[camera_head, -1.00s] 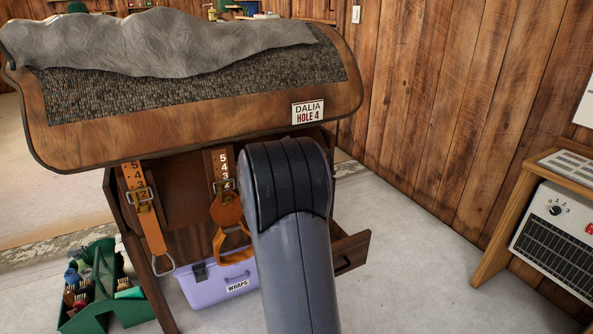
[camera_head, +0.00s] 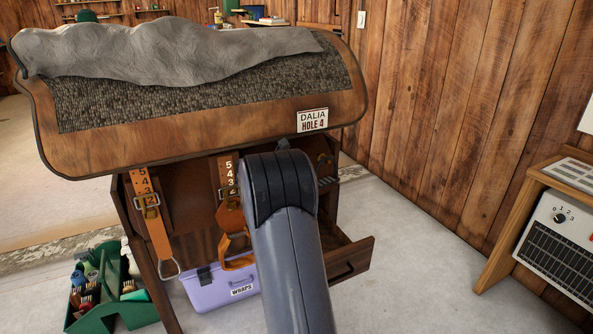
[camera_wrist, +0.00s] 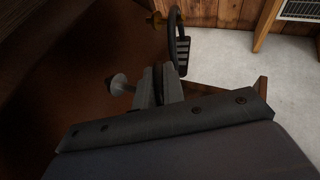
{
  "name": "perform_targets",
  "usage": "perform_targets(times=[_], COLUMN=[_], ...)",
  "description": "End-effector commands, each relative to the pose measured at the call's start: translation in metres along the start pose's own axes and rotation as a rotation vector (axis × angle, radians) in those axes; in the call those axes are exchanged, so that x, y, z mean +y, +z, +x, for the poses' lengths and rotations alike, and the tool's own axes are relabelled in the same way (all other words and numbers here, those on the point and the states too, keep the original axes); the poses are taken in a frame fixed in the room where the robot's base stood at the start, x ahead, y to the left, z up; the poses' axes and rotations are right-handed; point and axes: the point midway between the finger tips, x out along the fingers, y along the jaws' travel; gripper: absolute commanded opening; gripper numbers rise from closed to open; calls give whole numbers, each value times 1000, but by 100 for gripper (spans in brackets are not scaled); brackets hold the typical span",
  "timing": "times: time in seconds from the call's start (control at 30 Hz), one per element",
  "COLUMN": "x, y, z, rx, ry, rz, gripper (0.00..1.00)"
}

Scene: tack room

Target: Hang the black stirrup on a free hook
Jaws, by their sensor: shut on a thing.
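My gripper (camera_wrist: 158,86) is shut on a black stirrup (camera_wrist: 183,55), gripping one end of it. The stirrup's ridged tread faces the camera on the right of the jaws in the wrist view. A small part of the stirrup (camera_head: 326,181) shows just right of my arm in the head view, under the saddle stand. A pale round-ended peg (camera_wrist: 119,85) shows left of the jaws; I cannot tell if it is a hook. A brass-coloured piece (camera_wrist: 155,18) is beyond the jaws, close to the stirrup. My arm hides the gripper in the head view.
The wooden stand (camera_head: 90,152) carries a grey cover (camera_head: 170,50) and a "DALIA HOLE 4" label (camera_head: 312,120). Two tan straps (camera_head: 155,220) hang below.

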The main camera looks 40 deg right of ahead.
Motion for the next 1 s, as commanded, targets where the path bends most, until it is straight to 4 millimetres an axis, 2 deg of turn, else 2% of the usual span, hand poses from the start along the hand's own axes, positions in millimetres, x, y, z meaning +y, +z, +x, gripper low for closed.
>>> perform_targets(times=[0.03,0.6,1.0], x=[6,36,46], y=[1,4,-2], z=[1,17,24], rx=[-1,2,3], ry=[10,11,14], rz=[-1,-2,-3], gripper=[0,0,0])
